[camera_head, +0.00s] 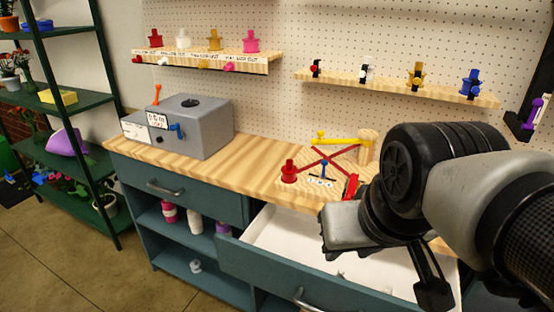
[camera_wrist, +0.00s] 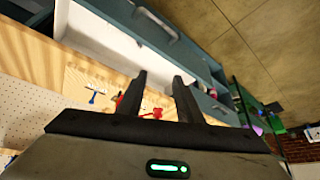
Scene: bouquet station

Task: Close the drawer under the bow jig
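The drawer under the bow jig is pulled out, its white inside (camera_head: 275,232) showing and its teal front (camera_head: 262,270) standing well clear of the cabinet. Its metal bar handle (camera_head: 308,300) is at the bottom edge of the head view and also shows at the top of the wrist view (camera_wrist: 157,24). The bow jig (camera_head: 325,160), with red, blue and yellow pegs and crossed red ribbon, sits on the counter above. My gripper (camera_wrist: 160,95) is open, its two dark fingers apart with nothing between them. In the head view my arm hangs over the drawer's right part and hides it.
A grey machine (camera_head: 190,127) stands on the wooden counter (camera_head: 252,158) at the left. A shut drawer with a handle (camera_head: 165,188) and open shelves with bottles (camera_head: 169,212) lie left of the open drawer. A green plant rack (camera_head: 85,130) stands far left. The floor (camera_head: 60,265) in front is clear.

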